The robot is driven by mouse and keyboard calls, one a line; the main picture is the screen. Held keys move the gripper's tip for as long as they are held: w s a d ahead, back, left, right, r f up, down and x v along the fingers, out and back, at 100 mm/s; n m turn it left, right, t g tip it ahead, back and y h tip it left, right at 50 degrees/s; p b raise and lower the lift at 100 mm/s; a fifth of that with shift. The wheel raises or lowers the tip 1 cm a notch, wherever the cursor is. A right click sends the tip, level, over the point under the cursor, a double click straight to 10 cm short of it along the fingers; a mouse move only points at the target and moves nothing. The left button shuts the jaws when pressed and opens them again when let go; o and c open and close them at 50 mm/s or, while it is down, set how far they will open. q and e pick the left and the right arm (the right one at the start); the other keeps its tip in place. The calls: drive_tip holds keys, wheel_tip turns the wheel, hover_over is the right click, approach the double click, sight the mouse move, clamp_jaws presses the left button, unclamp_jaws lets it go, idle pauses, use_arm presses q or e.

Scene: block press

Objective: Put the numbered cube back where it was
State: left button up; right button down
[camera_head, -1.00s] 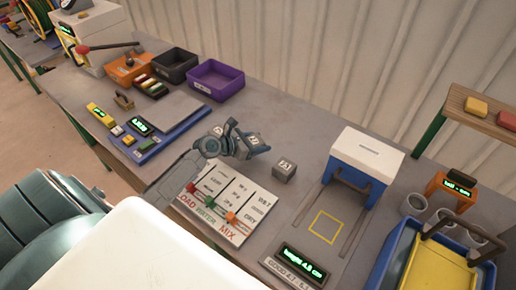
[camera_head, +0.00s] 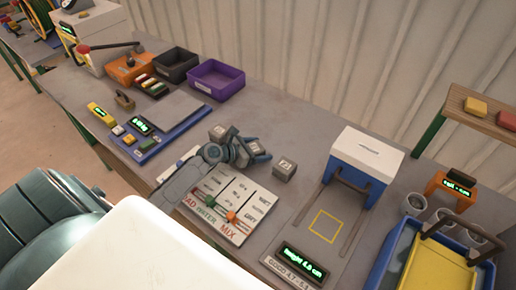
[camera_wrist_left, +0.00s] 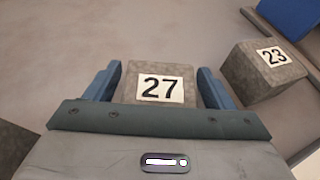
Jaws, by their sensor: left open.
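My left gripper (camera_head: 252,150) is open, with its two blue fingers on either side of a grey cube marked 27 (camera_wrist_left: 160,88). In the left wrist view a gap shows between each finger and the cube. In the head view this cube is partly hidden by the gripper. A second grey cube marked 23 (camera_wrist_left: 265,70) is to its right; it also stands on the bench in the head view (camera_head: 284,171). A third grey cube (camera_head: 219,133) is to the left, behind the gripper, its number not readable. My right gripper is not in view.
A slider board (camera_head: 240,195) lies in front of the cubes. A blue-and-white press (camera_head: 366,160) and a yellow square outline (camera_head: 325,226) are to the right. A purple bin (camera_head: 214,80) and a grey plate (camera_head: 168,116) are behind left.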

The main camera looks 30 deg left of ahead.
use_arm(q)
drive_tip(key=shift+r, duration=0.15)
drive_tip(key=shift+s+a, duration=0.2)
drive_tip(key=shift+s, duration=0.05)
drive_tip(key=b+v, duration=0.1)
drive_tip(key=v, duration=0.9)
drive_tip(key=shift+s+a+r+b, duration=0.25)
drive_tip(key=shift+s+r+b, duration=0.15)
drive_tip(key=shift+s, duration=0.15)
